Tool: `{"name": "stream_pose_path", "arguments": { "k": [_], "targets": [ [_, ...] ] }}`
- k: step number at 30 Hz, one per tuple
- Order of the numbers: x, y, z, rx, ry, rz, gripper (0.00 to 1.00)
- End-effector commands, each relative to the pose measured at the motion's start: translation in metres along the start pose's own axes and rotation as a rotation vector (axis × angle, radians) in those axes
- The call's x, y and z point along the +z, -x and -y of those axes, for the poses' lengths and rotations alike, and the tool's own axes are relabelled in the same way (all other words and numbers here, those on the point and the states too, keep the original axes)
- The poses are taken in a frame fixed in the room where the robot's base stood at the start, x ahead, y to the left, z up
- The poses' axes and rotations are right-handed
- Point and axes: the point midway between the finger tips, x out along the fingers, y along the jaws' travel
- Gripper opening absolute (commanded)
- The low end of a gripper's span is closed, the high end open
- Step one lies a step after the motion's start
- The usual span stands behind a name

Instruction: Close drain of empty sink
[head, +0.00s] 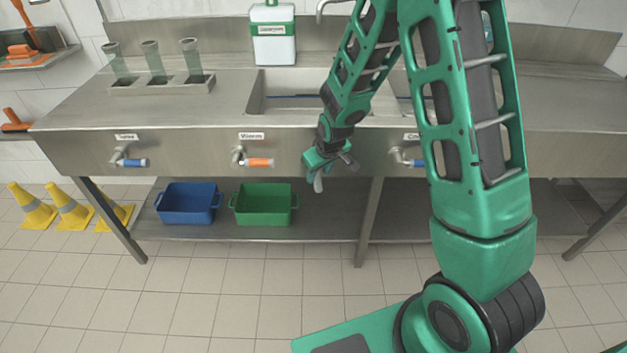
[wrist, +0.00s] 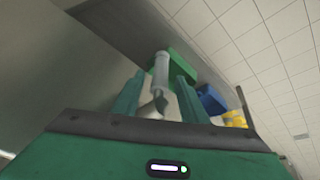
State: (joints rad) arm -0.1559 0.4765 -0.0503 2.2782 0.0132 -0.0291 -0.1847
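A steel counter (head: 90,140) holds a sunken sink basin (head: 256,95), partly hidden by my arm. A thin blue strip shows inside it; I cannot tell whether there is water. Three drain valves sit on the front panel: a left one with a blue handle (head: 134,162), a middle one with an orange handle (head: 260,162), and a right one (head: 402,156) partly behind my arm. My gripper (head: 318,180) is in front of the panel, between the middle and right valves. In the wrist view its fingers (wrist: 158,95) are apart. A grey cylindrical part (wrist: 161,70) shows between them, apparently untouched.
Blue (head: 188,203) and green (head: 263,204) bins stand on the lower shelf. A counter leg (head: 369,225) stands right of my gripper. Yellow cones (head: 70,210) are at left. A glass rack (head: 160,86) and white canister (head: 272,45) stand on the counter. The front floor is clear.

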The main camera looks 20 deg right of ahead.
Motion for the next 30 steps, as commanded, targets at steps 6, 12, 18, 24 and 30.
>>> {"name": "stream_pose_path", "arguments": {
  "k": [6,12,18,24,30],
  "targets": [
    [0.001,-0.032,0.0,0.0,-0.001,0.001,0.39],
    [0.0,-0.048,0.0,0.0,-0.001,0.0,0.39],
    [0.0,-0.052,0.0,0.0,-0.001,-0.001,0.39],
    [0.0,-0.052,0.0,0.0,-0.001,-0.001,0.37],
    [0.0,-0.052,0.0,0.0,-0.001,-0.001,0.0]
  ]
}}
